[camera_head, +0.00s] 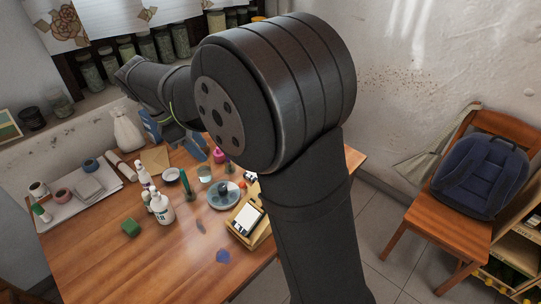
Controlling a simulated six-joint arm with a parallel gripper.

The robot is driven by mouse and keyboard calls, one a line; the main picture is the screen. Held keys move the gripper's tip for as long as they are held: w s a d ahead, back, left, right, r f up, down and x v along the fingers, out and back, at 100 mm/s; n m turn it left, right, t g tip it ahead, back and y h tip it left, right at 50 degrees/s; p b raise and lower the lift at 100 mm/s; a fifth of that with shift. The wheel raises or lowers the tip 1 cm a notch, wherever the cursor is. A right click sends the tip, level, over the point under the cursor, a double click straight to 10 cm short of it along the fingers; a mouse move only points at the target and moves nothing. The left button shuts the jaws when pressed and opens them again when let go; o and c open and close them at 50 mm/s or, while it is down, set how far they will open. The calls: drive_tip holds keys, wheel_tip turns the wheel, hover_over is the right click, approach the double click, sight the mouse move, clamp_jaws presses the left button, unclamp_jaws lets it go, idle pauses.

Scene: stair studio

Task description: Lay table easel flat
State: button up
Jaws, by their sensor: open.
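A small yellow wooden stand with a white panel (247,220) is on the right part of the wooden table. It looks like the table easel. My arm partly covers it, and I cannot tell its exact tilt. My gripper (178,145) is open above the back of the table, left of my large arm joint. It is well apart from the stand, further back and to the left. Its fingers are small and partly hidden, and I see nothing held in them.
The wooden table (95,260) holds white bottles (162,209), a green block (130,228), a round grey-blue dish (224,196) and a white tray (85,190). The front left is mostly clear. A chair (460,217) with a blue backpack (483,178) stands right. Jars line the windowsill.

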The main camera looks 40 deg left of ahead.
drive_tip(key=shift+m+g, duration=0.4)
drive_tip(key=shift+m, duration=0.5)
drive_tip(key=w+x, duration=0.1)
drive_tip(key=x, duration=0.5)
drive_tip(key=w+a+x, duration=0.1)
drive_tip(key=x, duration=0.6)
drive_tip(key=w+a+x, duration=0.1)
drive_tip(key=x, duration=0.6)
drive_tip(key=shift+w+r, duration=0.2)
drive_tip(key=shift+r, duration=0.05)
clamp_jaws()
